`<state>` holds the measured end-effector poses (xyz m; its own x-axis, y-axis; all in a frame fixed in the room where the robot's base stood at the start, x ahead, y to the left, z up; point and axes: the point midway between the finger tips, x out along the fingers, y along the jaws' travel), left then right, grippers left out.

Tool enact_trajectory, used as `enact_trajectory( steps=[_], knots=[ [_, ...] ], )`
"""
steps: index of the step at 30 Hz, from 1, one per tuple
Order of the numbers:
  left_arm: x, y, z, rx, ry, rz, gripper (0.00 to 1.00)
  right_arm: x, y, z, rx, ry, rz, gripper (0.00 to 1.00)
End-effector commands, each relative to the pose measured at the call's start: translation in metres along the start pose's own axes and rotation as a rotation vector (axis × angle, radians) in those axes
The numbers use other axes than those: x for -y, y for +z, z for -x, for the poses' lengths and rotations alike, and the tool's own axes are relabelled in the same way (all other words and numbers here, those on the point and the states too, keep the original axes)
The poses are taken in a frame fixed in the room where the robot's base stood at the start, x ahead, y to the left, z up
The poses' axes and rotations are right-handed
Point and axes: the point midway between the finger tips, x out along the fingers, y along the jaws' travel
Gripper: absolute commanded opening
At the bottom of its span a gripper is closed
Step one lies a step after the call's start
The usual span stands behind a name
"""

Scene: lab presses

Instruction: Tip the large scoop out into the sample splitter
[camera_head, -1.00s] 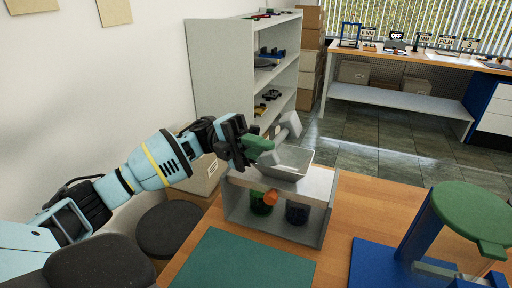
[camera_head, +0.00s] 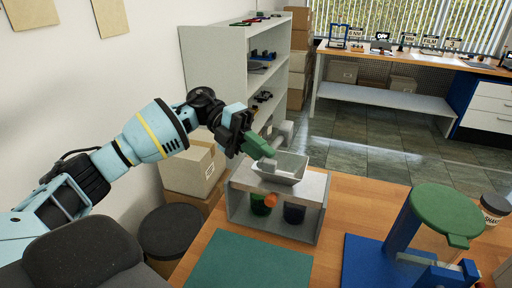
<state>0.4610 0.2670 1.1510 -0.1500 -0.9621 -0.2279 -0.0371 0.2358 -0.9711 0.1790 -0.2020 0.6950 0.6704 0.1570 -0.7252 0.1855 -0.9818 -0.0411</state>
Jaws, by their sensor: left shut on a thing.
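My left gripper (camera_head: 237,134) comes in from the left and is shut on the green handle of the large scoop (camera_head: 257,146), above the back left of the sample splitter. The handle slopes down to the right toward a pale grey open tray (camera_head: 296,177) over the splitter's top. I cannot tell clearly whether this tray is the scoop's bowl or the splitter's hopper, and its contents do not show. The sample splitter (camera_head: 305,227) is a grey open-fronted box on the wooden table, with a green and a dark blue cup inside and an orange knob in front. My right gripper is out of view.
A green mat (camera_head: 250,265) lies in front of the splitter. A blue press with a green round top (camera_head: 448,208) stands at the right, with a dark jar (camera_head: 494,208) behind it. Cardboard boxes (camera_head: 190,170) and a dark stool (camera_head: 170,230) are left of the table.

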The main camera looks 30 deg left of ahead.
Motion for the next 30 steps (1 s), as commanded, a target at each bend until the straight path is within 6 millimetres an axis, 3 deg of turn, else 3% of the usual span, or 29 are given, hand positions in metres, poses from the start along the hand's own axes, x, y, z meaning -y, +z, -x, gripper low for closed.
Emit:
enact_trajectory(
  steps=[1, 13, 26, 30],
  knots=[
    [0.009, -0.001, 0.002, 0.003, 0.039, 0.002, 0.0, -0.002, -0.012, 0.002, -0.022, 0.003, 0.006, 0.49],
    [0.013, -0.002, 0.002, -0.004, 0.38, 0.141, 0.0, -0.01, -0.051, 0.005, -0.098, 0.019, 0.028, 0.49],
    [0.014, 0.0, 0.001, -0.023, 1.031, 0.417, 0.0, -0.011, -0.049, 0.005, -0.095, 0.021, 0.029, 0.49],
    [0.013, 0.0, 0.003, -0.022, 1.13, 0.462, 0.0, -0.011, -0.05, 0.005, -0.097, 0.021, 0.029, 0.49]
  ],
)
